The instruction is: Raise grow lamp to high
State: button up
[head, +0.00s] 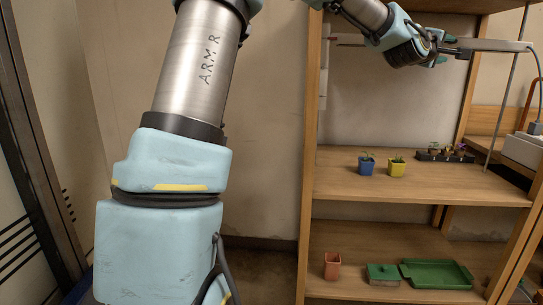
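The grow lamp (495,45) is a flat grey bar held level near the top of the shelf unit, high above the middle shelf. It meets a thin upright rod (507,92) at its right. My gripper (458,52) is at the lamp's left end, with its dark fingers against or just in front of it. The fingers are small and partly overlap the lamp, so I cannot tell whether they are open or shut on it. A cable (538,72) hangs from the lamp's right end.
The middle shelf (415,190) holds a blue potted plant (367,164), a yellow potted plant (397,167) and a dark seedling tray (445,156). Below are a terracotta pot (332,266), a green box (383,275) and a green tray (437,274). A wooden post (309,150) stands left.

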jog(key=a+f+m+g+y+p, duration=0.45)
jog(key=a+f+y, duration=0.45)
jog(key=a+f, duration=1.35)
jog(key=s+a+f+g+y, duration=0.1)
jog(key=s+a+f, duration=0.1)
jog(key=s+a, duration=0.4)
jog(key=s+a+f+m+g+y+p, duration=0.1)
jog(key=s+a, duration=0.5)
jog(key=a, duration=0.6)
jog(key=s+a+f+g+y+p, duration=0.1)
jog(key=s+a+f+g+y, duration=0.2)
jog(key=s+a+f, duration=0.2)
jog(key=s+a, duration=0.2)
jog(key=a, duration=0.2)
jog(key=shift+a+m, duration=0.3)
jog(key=shift+m, duration=0.05)
